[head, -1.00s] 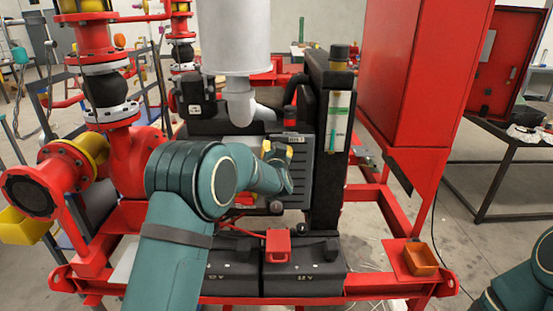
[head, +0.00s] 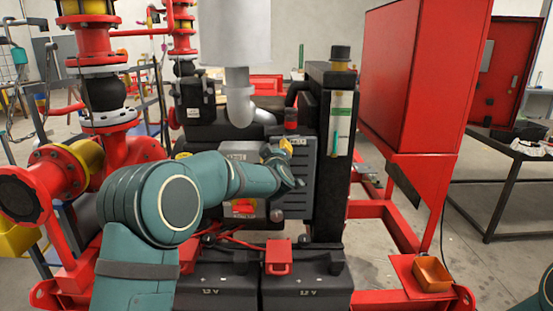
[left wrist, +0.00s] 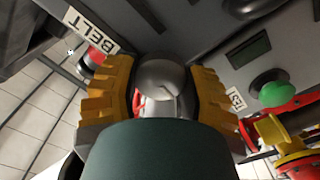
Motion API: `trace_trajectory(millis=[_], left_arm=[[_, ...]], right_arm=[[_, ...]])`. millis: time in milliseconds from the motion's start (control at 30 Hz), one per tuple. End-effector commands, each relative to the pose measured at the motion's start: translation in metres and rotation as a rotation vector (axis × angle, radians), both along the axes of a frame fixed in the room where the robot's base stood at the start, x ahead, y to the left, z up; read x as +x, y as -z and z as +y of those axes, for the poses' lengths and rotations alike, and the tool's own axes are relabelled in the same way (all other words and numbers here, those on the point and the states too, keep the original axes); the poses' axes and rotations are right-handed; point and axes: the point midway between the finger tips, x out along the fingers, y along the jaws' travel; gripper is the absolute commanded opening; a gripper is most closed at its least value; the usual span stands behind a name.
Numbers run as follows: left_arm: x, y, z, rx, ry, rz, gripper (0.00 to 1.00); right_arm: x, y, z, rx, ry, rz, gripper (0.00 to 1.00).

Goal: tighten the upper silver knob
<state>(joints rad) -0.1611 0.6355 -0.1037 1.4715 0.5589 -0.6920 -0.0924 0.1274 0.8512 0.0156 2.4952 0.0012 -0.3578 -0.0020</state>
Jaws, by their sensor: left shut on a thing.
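A round silver knob (left wrist: 163,75) fills the gap between the yellow fingers of my left gripper (left wrist: 160,92) in the left wrist view. The fingers are shut on its sides. In the head view my left gripper (head: 283,158) is at the upper part of a grey ribbed cover (head: 297,195). The hand hides the held knob there. Another small round knob (head: 277,214) shows lower on the cover, below the hand, so the held one is the upper knob. My right gripper is out of view.
A white label reading BELT (left wrist: 90,32) and a green button (left wrist: 270,92) are close to the fingers. Black batteries (head: 305,285) with a red box (head: 278,257) lie below. A black column (head: 330,150) and tall red cabinet (head: 410,85) stand right of the cover.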

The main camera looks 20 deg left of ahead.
Motion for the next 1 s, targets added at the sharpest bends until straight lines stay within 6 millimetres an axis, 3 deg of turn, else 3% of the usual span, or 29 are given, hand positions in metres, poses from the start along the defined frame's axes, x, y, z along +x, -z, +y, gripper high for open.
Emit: trace_trajectory(millis=[1000], left_arm=[[-0.0001,0.0002,0.0027,-0.928,-0.002,-0.271,0.09]], right_arm=[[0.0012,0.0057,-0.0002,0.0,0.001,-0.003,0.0]])
